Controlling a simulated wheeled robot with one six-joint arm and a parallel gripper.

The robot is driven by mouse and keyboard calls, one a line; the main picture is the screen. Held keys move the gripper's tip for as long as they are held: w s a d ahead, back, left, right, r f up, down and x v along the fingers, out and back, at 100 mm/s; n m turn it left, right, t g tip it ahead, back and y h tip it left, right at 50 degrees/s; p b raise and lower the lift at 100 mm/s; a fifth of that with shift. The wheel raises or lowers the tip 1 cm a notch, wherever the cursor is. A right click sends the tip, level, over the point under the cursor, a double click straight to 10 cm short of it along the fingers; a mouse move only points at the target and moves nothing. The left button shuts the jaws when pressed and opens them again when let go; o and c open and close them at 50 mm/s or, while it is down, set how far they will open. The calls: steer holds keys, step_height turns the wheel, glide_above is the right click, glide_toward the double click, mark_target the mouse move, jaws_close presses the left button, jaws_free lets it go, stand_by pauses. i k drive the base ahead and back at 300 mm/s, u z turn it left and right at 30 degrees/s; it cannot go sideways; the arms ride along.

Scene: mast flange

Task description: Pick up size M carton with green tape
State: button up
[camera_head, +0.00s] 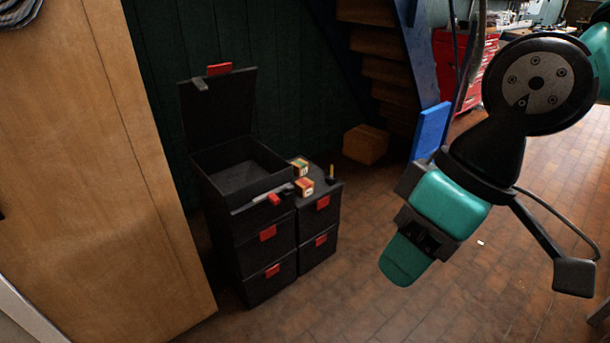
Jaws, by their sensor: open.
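Two small cartons stand on the lower black drawer stack (322,218). The rear carton (300,168) seems to have a greenish strip. The front carton (304,187) looks orange-red with a pale label. Both are too small for me to read a size or be sure of tape colour. My gripper (424,236), teal and black, hangs at the right above the floor. It is open, well to the right of the cartons and apart from them; nothing shows in it.
A taller black stack holds an open box (240,170), its lid raised behind. A small yellow-and-black item (331,175) stands right of the cartons. A wooden panel (110,170) is at left. A brown box (365,144) sits by the stairs. Floor in front is clear.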

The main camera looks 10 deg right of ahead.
mark_target(300, 166)
steer(key=z, duration=0.75)
steer(key=i, duration=2.9)
steer(key=u, duration=2.8)
